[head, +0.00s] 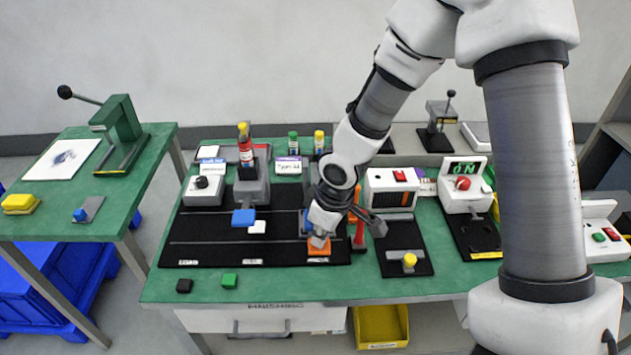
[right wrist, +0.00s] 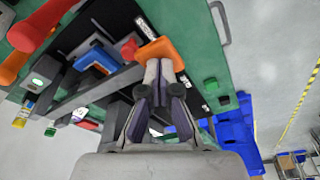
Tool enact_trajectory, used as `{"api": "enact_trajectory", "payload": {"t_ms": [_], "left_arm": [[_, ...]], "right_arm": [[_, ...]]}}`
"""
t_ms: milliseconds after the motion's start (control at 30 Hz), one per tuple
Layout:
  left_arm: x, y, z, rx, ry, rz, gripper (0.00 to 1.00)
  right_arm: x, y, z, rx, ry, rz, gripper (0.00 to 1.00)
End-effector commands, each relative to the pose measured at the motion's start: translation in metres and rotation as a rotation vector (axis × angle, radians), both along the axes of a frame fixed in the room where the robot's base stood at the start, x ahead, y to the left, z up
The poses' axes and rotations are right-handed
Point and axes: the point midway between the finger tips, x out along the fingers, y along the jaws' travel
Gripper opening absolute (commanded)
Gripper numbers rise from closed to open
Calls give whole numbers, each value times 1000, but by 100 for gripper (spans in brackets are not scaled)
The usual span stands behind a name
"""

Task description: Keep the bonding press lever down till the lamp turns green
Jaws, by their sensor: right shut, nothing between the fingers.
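An orange paddle (head: 319,252), apparently the press lever's end, is over the black mat at the front of the bench. My right gripper (head: 319,238) comes down onto it with shut fingers. In the right wrist view the fingertips (right wrist: 158,62) meet the orange paddle (right wrist: 160,50), seemingly touching it, with nothing between them. How far down the lever is, I cannot tell. A small green light (right wrist: 38,81) glows on a grey housing in the right wrist view. My arm hides most of the press in the head view. My left gripper is not in view.
A blue paddle (head: 243,217) on a similar grey stand is to the left. A red-handled tool (head: 360,230) stands close right of my gripper. A green lever press (head: 119,130) is on the left table. Green bench surface (head: 270,284) is free in front.

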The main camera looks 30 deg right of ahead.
Motion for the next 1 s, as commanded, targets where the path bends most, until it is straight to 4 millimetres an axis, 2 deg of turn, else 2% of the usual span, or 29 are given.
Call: {"api": "enact_trajectory", "payload": {"t_ms": [1000], "left_arm": [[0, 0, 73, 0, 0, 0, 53]], "right_arm": [[7, -5, 73, 0, 1, 0, 0]]}}
